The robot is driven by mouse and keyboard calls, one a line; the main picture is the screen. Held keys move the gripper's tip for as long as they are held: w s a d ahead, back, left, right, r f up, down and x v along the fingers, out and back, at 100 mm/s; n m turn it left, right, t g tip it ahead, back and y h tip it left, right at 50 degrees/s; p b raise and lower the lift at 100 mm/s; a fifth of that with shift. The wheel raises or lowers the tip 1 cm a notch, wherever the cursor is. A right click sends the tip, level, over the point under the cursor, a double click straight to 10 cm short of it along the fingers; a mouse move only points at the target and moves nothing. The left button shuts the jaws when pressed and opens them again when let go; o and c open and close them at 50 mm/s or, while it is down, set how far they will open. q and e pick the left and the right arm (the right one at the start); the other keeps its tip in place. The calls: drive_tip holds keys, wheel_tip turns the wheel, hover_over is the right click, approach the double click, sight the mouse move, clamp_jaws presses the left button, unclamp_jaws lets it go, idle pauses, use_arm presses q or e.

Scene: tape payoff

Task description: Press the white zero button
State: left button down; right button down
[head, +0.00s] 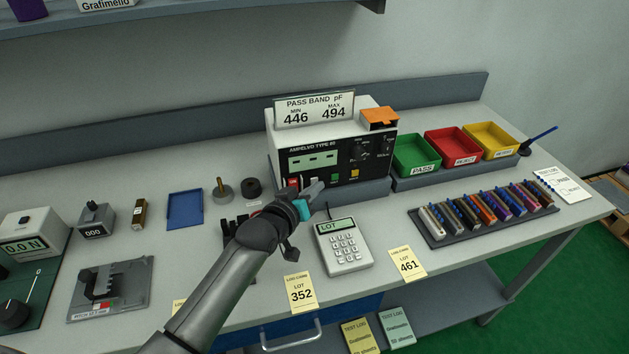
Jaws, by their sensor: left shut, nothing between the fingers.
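The white tester (320,143) marked AMPELVO TYPE 80 stands at the back middle of the bench. Its black front panel has a green display (313,160) showing dashes. A red control (292,182), a green button (334,176) and a yellow button (355,173) show along the lower panel. A small whitish patch (307,181) beside the red control may be the white zero button, partly behind my fingers. My left gripper (317,189) is shut and empty, its tips just in front of the lower panel. I cannot tell whether they touch it. My right gripper is out of view.
A PASS BAND sign (314,109) and an orange fixture (379,118) top the tester. Green (417,153), red (453,146) and yellow (489,140) bins stand right. A keypad (343,246) lies in front, near a rack of coloured parts (440,240). Bench between is clear.

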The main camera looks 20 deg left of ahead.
use_arm(q)
drive_tip(key=shift+w+a, duration=0.2)
idle(0.5)
drive_tip(key=shift+s+d, duration=0.1)
drive_tip(key=shift+s+d+p, duration=0.35)
drive_tip(key=shift+s+p, duration=0.2)
drive_tip(key=shift+p, duration=0.15)
drive_tip(key=shift+s+d+r+p, duration=0.1)
drive_tip(key=shift+s+d+p, duration=0.3)
drive_tip(key=shift+s+p, duration=0.2)
drive_tip(key=shift+s+d+p, duration=0.4)
drive_tip(key=shift+s+p, duration=0.1)
drive_tip(key=shift+s, duration=0.1)
drive_tip(key=shift+s+d+p, duration=0.55)
drive_tip(key=shift+s, duration=0.25)
drive_tip(key=shift+s+d, duration=0.1)
